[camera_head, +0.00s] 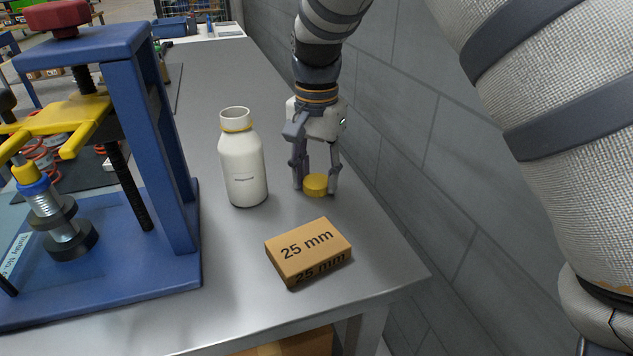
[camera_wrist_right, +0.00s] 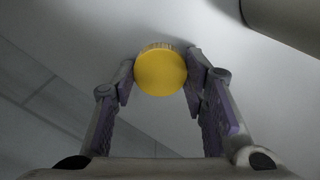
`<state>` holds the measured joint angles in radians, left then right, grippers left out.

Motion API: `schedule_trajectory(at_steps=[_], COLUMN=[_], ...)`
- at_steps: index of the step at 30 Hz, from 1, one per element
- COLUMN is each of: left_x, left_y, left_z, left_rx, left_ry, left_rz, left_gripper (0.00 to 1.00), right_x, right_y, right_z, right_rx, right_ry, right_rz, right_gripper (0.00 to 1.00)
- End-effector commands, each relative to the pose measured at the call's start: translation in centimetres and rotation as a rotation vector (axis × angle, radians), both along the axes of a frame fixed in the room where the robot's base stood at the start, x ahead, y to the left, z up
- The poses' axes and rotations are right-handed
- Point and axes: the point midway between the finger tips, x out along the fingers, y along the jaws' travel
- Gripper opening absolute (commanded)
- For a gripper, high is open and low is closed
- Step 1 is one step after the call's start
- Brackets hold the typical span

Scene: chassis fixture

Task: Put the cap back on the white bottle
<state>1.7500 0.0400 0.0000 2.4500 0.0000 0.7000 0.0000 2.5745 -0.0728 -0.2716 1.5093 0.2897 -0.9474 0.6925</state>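The white bottle (camera_head: 243,170) stands upright on the metal bench in the head view. Its mouth is open and a thin yellow ring circles its neck. My right gripper (camera_head: 316,187) points down just right of the bottle. Its two fingertips are on opposite sides of the yellow cap (camera_head: 315,184) and appear to touch it. In the right wrist view the cap (camera_wrist_right: 160,70) fills the gap between the fingertips (camera_wrist_right: 161,76). The cap is at or very near the bench top; I cannot tell whether it is lifted. My left gripper is not in view.
An orange box marked 25 mm (camera_head: 308,251) lies in front of the gripper. A blue press frame (camera_head: 160,140) with yellow parts stands left of the bottle. A grey block wall (camera_head: 400,140) runs along the right side. The bench behind the bottle (camera_head: 215,75) is clear.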

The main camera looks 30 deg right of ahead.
Motion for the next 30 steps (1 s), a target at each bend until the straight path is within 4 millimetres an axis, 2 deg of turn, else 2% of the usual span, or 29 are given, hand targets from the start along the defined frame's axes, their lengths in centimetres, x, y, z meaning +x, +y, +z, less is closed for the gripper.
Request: schedule_trajectory(at_steps=[7, 10, 21, 25, 30], left_x=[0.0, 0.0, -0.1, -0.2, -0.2], left_y=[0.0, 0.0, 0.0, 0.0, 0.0], left_z=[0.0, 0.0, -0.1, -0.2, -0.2], left_rx=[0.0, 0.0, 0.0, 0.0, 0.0], left_ry=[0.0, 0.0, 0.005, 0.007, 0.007], left_rz=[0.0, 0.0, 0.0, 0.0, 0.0], left_gripper=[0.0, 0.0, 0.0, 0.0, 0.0], right_x=[0.0, 0.1, 0.1, 0.0, 0.0], right_y=[0.0, 0.0, 0.0, 0.0, 0.0], right_z=[0.0, 0.6, 8.1, 9.5, 10.0], right_rx=[0.0, -0.001, -0.001, 0.0, 0.0], right_ry=[0.0, -0.003, -0.001, 0.002, 0.002], right_rz=[0.0, 0.0, 0.001, 0.001, 0.0], right_gripper=[0.32, 0.32, 0.32, 0.32, 0.31])
